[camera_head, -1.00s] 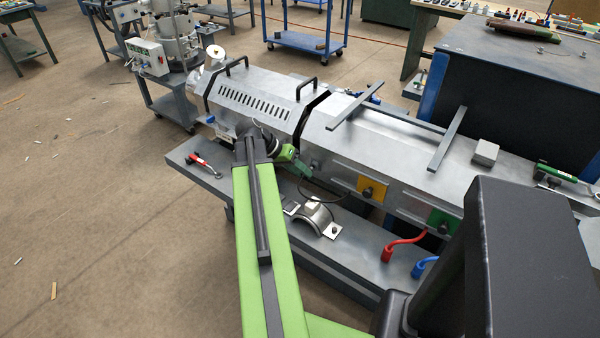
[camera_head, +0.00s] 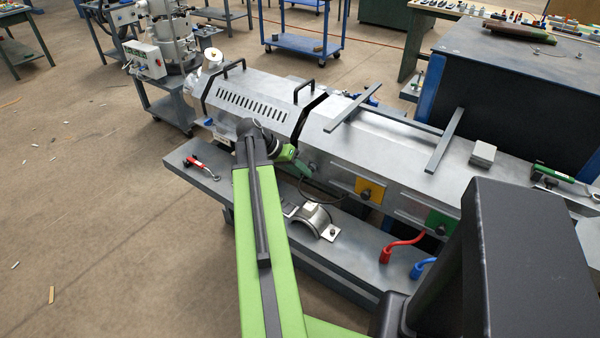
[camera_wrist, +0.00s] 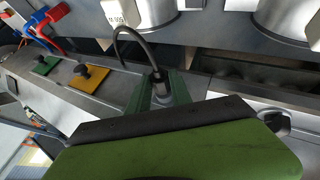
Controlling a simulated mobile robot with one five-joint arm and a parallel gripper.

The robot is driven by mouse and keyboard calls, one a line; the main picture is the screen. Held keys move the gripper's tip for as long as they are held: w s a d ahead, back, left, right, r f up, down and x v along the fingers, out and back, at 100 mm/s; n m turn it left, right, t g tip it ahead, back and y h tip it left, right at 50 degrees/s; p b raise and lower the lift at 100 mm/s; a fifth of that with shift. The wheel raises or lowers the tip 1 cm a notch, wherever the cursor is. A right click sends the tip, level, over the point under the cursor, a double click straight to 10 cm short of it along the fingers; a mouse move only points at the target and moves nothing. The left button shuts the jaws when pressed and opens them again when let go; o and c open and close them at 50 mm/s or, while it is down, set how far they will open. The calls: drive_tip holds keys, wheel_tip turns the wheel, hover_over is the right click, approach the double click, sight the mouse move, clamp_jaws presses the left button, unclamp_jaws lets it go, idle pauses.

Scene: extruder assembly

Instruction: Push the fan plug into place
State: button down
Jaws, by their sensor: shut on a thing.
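In the wrist view my gripper (camera_wrist: 162,92) is shut on the fan plug (camera_wrist: 160,84), a dark grey cylinder held between two green fingers. A black cable (camera_wrist: 120,48) loops from its top. In the head view my gripper (camera_head: 303,168) is at the side of the long grey extruder housing (camera_head: 375,152), near the gap between its two sections. The cable also shows in the head view (camera_head: 325,200), hanging below the gripper. The plug's far end and its socket are hidden, so I cannot tell how deep the plug sits.
A yellow plate (camera_head: 370,190) and a green plate (camera_head: 440,221) with black knobs are on the housing's side. A half-round metal clamp (camera_head: 312,219), red cable (camera_head: 398,247), blue cable (camera_head: 424,266) and red-handled tool (camera_head: 198,165) are on the lower bench (camera_head: 345,262).

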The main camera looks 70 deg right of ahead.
drive_tip(key=shift+s+d, duration=0.1)
drive_tip(key=shift+d, duration=0.25)
drive_tip(key=c, duration=1.1)
unclamp_jaws()
drive_tip(key=p+v, duration=1.3)
drive_tip(key=v, duration=0.4)
drive_tip(key=shift+w+a+r, duration=0.1)
drive_tip(key=shift+w, duration=0.1)
